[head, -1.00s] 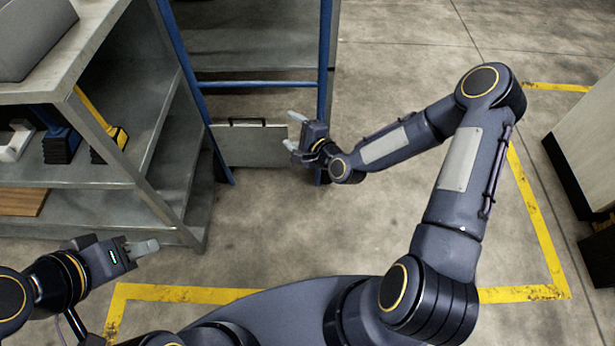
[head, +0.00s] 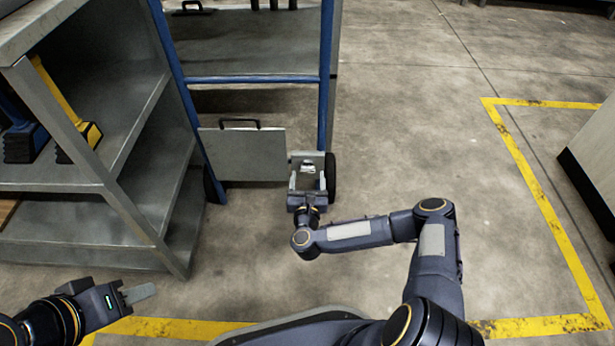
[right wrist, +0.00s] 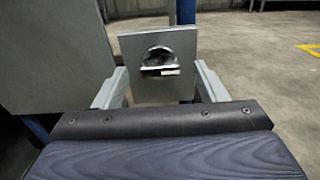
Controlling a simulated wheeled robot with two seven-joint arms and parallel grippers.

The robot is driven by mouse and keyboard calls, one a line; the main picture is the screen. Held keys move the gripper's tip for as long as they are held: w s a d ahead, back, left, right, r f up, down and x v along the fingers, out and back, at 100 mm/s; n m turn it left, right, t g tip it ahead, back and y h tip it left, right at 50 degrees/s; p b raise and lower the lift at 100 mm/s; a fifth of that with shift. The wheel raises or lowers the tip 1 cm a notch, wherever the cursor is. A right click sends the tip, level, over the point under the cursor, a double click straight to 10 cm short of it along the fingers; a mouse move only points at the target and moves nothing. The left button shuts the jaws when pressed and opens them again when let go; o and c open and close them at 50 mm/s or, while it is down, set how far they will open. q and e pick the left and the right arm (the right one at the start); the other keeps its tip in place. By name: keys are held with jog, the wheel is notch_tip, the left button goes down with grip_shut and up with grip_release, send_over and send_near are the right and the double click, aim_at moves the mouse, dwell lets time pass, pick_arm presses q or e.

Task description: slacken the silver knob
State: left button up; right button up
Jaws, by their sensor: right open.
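The silver knob (right wrist: 160,60) is a shiny rounded piece on a square grey plate (right wrist: 180,40) in the right wrist view. It also shows small in the head view (head: 308,169), beside the blue frame's right post. My right gripper (head: 307,182) is open and faces the plate. In the right wrist view its fingers (right wrist: 160,88) stand left and right of the knob, with gaps on both sides. I cannot tell how far the tips are from the plate. My left gripper (head: 141,293) is low at the left, far from the knob; its opening is unclear.
A blue-framed cart (head: 250,79) with a grey handled panel (head: 242,155) stands ahead. A grey metal shelf (head: 130,205) is at the left, near my left gripper. A light cabinet (head: 597,160) is at the right edge. The floor between is clear.

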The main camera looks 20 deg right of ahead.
aim_at(308, 169)
jog(key=shift+x, duration=1.15)
jog(key=shift+c, duration=0.2)
jog(key=c, duration=0.9)
jog(key=shift+c, duration=0.2)
jog(key=shift+n, duration=0.3)
